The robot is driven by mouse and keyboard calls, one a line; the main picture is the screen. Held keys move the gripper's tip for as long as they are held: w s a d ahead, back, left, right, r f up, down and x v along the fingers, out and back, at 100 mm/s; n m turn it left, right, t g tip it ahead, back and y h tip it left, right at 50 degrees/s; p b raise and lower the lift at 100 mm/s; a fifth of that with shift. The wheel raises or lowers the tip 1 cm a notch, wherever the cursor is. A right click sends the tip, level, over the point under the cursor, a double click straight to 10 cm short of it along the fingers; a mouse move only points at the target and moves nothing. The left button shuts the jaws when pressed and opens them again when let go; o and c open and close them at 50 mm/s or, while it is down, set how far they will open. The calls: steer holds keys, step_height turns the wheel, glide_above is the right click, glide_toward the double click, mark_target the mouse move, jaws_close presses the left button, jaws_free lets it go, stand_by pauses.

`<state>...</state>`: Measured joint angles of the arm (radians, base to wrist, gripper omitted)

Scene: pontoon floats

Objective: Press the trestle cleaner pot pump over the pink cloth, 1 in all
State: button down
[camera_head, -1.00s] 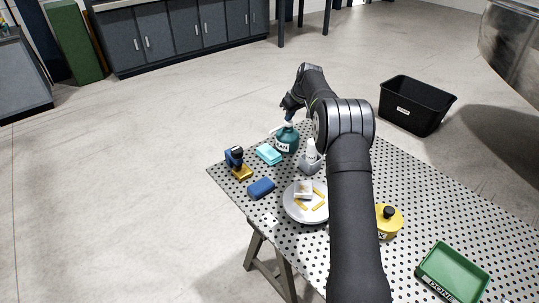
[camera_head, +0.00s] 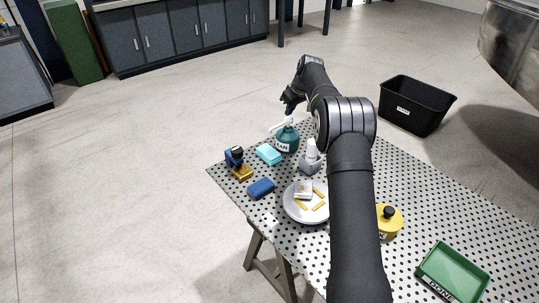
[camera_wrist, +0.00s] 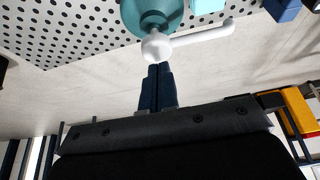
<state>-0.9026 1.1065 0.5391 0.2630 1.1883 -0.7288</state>
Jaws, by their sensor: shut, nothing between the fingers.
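The cleaner pot (camera_head: 288,141) is a teal bottle with a white label, standing upright near the far edge of the perforated table. Its white pump head (camera_head: 283,124) points its nozzle left, toward a turquoise block or folded cloth (camera_head: 268,154). I see no pink cloth. My gripper (camera_head: 289,107) is above the pump head. In the wrist view, the shut, empty fingertips (camera_wrist: 157,70) are close to the round white pump top (camera_wrist: 156,47); a small gap seems to separate them, though contact is hard to judge.
Left of the pot are a blue-and-yellow tool (camera_head: 236,160) and a blue block (camera_head: 261,188). Nearer stand a grey-and-white bottle (camera_head: 311,160), a plate (camera_head: 294,210) with several pieces, a yellow pot (camera_head: 391,222) and a green tray (camera_head: 425,267). A black bin (camera_head: 416,109) is beyond the table.

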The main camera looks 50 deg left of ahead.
steer(key=shift+r, duration=0.1)
step_height(320, 180, up, 6)
steer(key=shift+f, duration=0.1)
stand_by(0.6)
steer(key=shift+f, duration=3.65)
